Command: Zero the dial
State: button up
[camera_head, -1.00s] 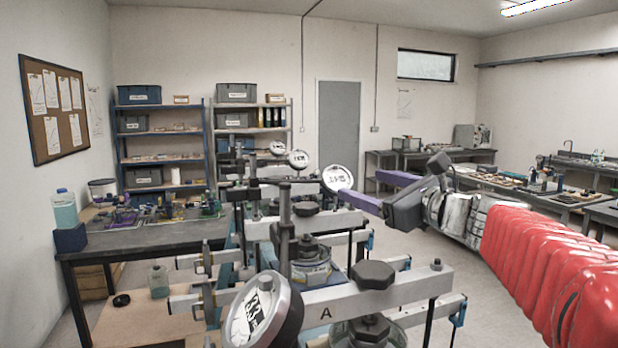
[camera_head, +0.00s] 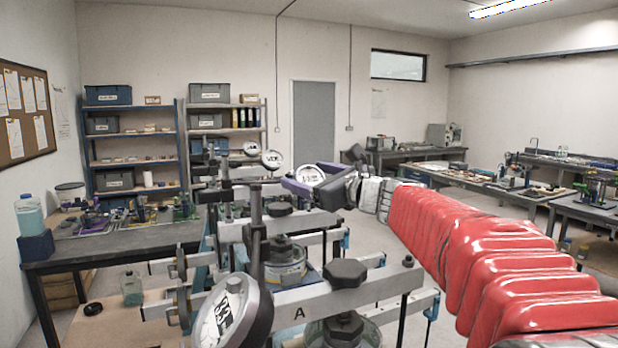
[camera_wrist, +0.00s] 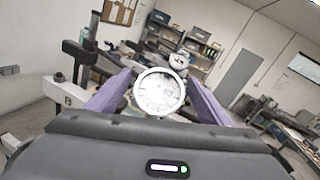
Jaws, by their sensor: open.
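Several round white dial gauges stand in a row on lever frames. One dial (camera_head: 309,176) shows between the purple fingers of my gripper (camera_head: 298,178) in the head view. In the wrist view that dial (camera_wrist: 160,93) faces me between the two fingers (camera_wrist: 159,80), which are apart. I see no clear contact, and its reading is too small to tell. The nearest dial (camera_head: 229,314), large and tilted, sits on the lever frame marked A (camera_head: 335,292). Two farther dials (camera_head: 272,159) and (camera_head: 250,148) stand behind.
Lever beams, posts and black knobs (camera_head: 347,273) crowd the space below and in front of my gripper. A dark workbench (camera_head: 120,241) with a bottle (camera_head: 29,215) stands at left. Shelves (camera_head: 130,135) line the back wall. Clear floor lies toward the grey door (camera_head: 314,120).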

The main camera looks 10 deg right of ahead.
jog(key=shift+c, duration=0.3)
jog(key=c, duration=1)
jog(key=shift+d+n, duration=0.1)
jog(key=shift+n, duration=0.2)
jog(key=shift+n+g+y, duration=0.6)
jog(key=shift+n, duration=0.2)
jog(key=o, duration=1.1)
jog(key=shift+c, duration=0.2)
